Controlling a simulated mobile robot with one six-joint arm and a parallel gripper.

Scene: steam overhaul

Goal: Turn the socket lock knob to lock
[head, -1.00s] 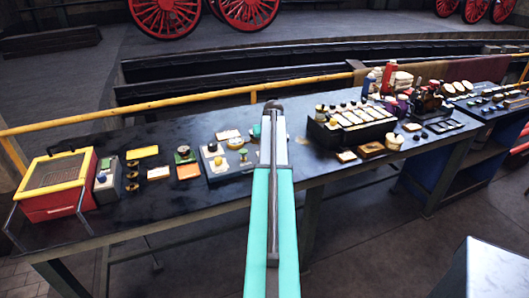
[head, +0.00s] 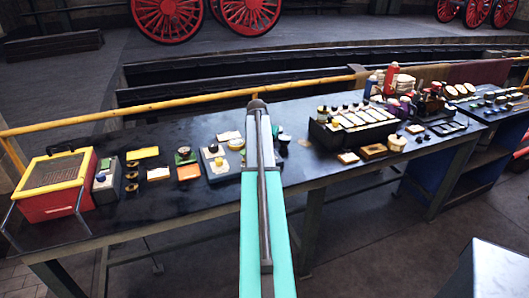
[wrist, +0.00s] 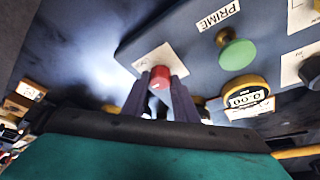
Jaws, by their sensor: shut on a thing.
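In the wrist view my gripper (wrist: 160,84) is shut on a small red knob (wrist: 160,75), with one dark finger on each side. The knob sits on a dark blue-grey panel (wrist: 180,35) beside a white label (wrist: 152,58) whose lettering I cannot read. I cannot tell from the frames whether this is the socket lock knob or how far it is turned. In the head view my arm hides the fingertips and the red knob.
In the wrist view a green knob (wrist: 237,54) by a PRIME label (wrist: 220,15) and a yellow-rimmed dial (wrist: 247,92) are close by.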

